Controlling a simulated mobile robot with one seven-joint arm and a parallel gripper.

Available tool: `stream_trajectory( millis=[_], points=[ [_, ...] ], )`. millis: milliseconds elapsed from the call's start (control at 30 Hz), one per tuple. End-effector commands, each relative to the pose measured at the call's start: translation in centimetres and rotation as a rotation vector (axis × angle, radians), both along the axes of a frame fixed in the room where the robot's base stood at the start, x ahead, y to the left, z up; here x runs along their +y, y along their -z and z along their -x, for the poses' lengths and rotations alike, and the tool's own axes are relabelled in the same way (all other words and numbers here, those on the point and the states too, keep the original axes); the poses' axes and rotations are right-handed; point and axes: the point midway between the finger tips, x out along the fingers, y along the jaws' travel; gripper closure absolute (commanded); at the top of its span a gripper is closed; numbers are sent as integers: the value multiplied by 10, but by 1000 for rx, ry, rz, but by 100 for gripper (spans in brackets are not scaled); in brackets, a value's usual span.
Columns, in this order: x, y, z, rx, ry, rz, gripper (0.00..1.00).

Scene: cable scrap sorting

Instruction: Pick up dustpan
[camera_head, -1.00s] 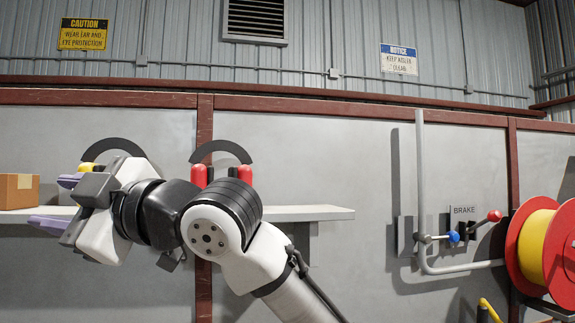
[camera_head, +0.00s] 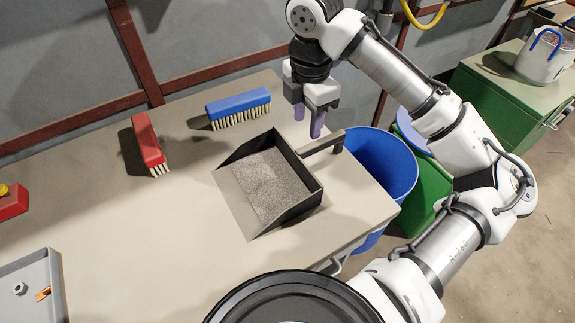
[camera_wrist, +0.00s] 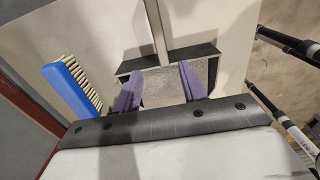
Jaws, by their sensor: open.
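The dark grey dustpan (camera_head: 233,193) lies on the table, holding grey granular debris. Its handle (camera_head: 322,143) sticks out to the upper right, toward the table's edge. My gripper (camera_head: 309,126) is open and empty, pointing down close by the handle; whether it touches the handle cannot be told. In the wrist view, the dustpan (camera_wrist: 203,50) lies beyond and between the two purple fingers (camera_wrist: 160,75), with debris visible between them.
A blue brush (camera_head: 238,105) lies behind the dustpan, and a red brush (camera_head: 147,140) lies to its left. A grey tray (camera_head: 58,290) sits at the lower left. A blue bin (camera_head: 385,165) stands beside the table's right edge. Bare tabletop (camera_head: 130,235) lies left of the dustpan.

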Motion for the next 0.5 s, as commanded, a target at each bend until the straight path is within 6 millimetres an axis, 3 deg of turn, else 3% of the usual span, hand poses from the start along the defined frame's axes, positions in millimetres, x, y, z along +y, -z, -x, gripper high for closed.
stream_trajectory(
  millis=[200,500],
  points=[
    [1,38,0,0,1,-4,58],
    [2,62,5,-2,1,-1,58]
  ],
)
